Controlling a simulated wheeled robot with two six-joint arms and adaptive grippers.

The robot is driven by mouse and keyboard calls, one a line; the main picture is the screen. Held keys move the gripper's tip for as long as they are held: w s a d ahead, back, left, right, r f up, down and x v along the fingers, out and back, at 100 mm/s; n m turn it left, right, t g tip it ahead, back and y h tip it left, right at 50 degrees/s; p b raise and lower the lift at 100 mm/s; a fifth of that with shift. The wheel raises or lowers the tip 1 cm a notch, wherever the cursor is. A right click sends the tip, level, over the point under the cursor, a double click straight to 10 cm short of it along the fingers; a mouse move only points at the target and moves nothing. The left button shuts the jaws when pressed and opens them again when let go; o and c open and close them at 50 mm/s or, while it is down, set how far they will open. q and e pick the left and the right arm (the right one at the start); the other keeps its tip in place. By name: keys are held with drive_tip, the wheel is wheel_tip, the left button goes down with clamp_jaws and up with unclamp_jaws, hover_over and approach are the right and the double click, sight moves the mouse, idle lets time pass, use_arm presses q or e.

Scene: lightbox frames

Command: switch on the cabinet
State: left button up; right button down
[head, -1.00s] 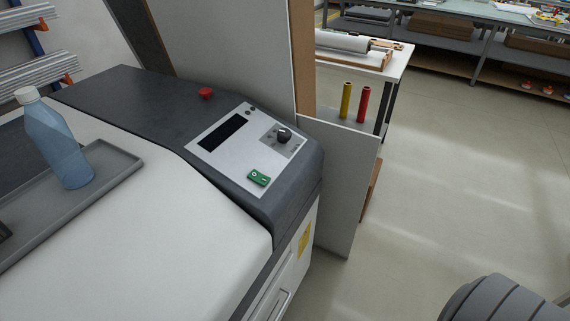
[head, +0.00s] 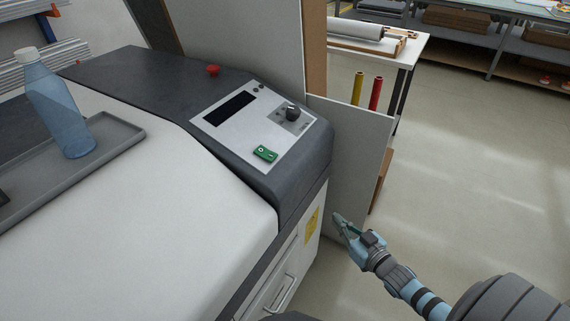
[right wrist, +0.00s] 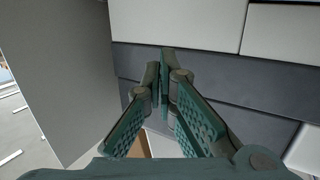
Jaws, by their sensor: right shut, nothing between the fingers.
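The cabinet (head: 160,210) is a large white and dark grey machine filling the left and middle of the head view. Its light control panel (head: 250,118) is at the right end of the top. My right gripper (head: 338,222) is shut and empty, to the right of the cabinet and below the panel, apart from the switch. In the right wrist view its fingers (right wrist: 165,62) meet in front of white and dark grey panels. My left gripper is not in view.
A red button (head: 213,71) stands on the cabinet top behind the panel. A grey tray (head: 110,160) with a blue bottle (head: 58,105) lies on the left. Upright boards (head: 350,150) stand behind the cabinet's right end. Open floor (head: 470,170) lies to the right.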

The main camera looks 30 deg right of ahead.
drive_tip(key=a+r+n+t+y+b, duration=0.1)
drive_tip(key=a+r+n+t+y, duration=0.1)
drive_tip(key=r+y, duration=0.4)
drive_tip(key=a+r+n+t+y+b, duration=0.1)
drive_tip(key=a+r+n+y, duration=0.3)
drive_tip(key=r, duration=1.3)
drive_tip(key=shift+a+r+t+y, duration=0.2)
drive_tip(key=shift+a+t+y, duration=0.3)
drive_tip(key=shift+a+y, duration=0.7)
drive_tip(key=shift+a, duration=0.1)
wheel_tip(320, 180, up, 5)
drive_tip(key=b, duration=0.1)
hover_over(286, 167)
drive_tip(key=shift+s+r+h, duration=0.15)
drive_tip(key=shift+s+h, duration=0.1)
drive_tip(key=shift+h, duration=0.05)
wheel_tip(286, 167, down, 4)
drive_tip(key=shift+w+r+b, duration=0.15)
drive_tip(key=shift+r+b, duration=0.1)
drive_tip(key=shift+b, duration=0.65)
drive_tip(key=shift+f, duration=0.45)
drive_tip(key=shift+a, duration=0.1)
